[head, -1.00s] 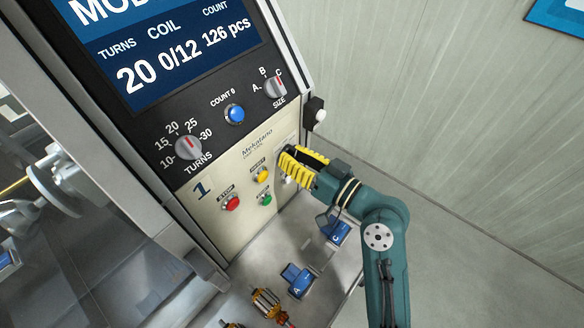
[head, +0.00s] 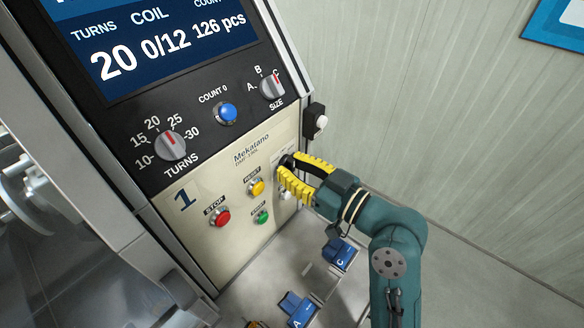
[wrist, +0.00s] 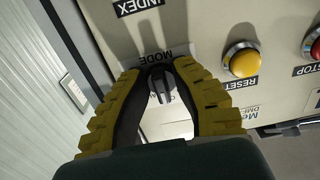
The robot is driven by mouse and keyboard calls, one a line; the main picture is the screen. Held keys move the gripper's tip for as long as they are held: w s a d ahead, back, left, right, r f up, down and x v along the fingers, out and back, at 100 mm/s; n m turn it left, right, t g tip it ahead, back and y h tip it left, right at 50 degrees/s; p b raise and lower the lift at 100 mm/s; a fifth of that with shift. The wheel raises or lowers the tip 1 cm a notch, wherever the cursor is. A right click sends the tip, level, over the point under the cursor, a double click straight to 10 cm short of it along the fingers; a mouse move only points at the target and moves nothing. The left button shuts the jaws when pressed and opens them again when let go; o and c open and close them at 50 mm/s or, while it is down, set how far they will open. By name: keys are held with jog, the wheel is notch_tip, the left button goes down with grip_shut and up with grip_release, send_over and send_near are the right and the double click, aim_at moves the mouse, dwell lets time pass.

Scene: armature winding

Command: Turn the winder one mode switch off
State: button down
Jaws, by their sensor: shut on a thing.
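The winder's mode switch is a small dark knob (wrist: 161,88) under the MODE label in the wrist view. My gripper (wrist: 160,70) has its yellow-and-black fingers on either side of the knob, with the tips closed on it. In the head view my gripper (head: 284,168) reaches the right side of the cream panel (head: 218,258) of winder 1. The fingers mostly hide the switch there. The knob's pointer and the marks around it are too small or covered to read its setting.
A yellow RESET button (head: 257,188), red STOP button (head: 220,217) and green button (head: 262,217) sit left of my gripper. Blue blocks A (head: 297,309) and C (head: 340,254) lie below. Open floor is at right.

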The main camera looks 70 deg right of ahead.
jog(key=shift+f, duration=0.1)
jog(key=c, duration=1.1)
grip_release()
jog(key=shift+w, duration=0.15)
jog(key=shift+s, duration=0.5)
jog(key=v, duration=1.1)
jog(key=shift+a, duration=0.1)
